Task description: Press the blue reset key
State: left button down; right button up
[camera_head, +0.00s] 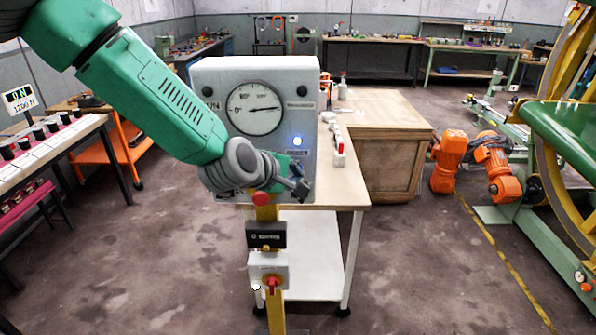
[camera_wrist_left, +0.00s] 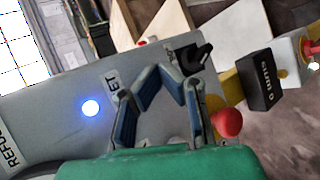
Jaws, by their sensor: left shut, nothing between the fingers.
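The blue reset key (camera_head: 297,141) glows on the front of a grey panel box (camera_head: 215,75), low on its right side. It also shows lit in the left wrist view (camera_wrist_left: 90,108), left of my fingers. My left gripper (camera_head: 300,187) is shut and empty, below the key and apart from it in the head view. In the left wrist view my left gripper (camera_wrist_left: 160,85) partly covers a label ending in "ET". My right gripper is not in view.
A round dial gauge (camera_head: 254,108) sits on the panel. A black knob (camera_wrist_left: 200,55) lies beyond my fingers. A wooden crate (camera_head: 395,165) stands behind, at right.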

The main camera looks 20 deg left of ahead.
pick_arm(q)
jog(key=shift+w+a, duration=0.1)
jog(key=shift+w, duration=0.1)
dwell(0.5)
jog(key=shift+s+d, duration=0.3)
jog(key=shift+s, duration=0.55)
jog(key=shift+s, duration=0.1)
jog(key=shift+s+d, duration=0.25)
jog(key=shift+s, duration=0.5)
jog(key=shift+s+d, duration=0.25)
jog(key=shift+s, duration=0.55)
jog(key=shift+s+d, duration=0.25)
jog(key=shift+s, duration=0.5)
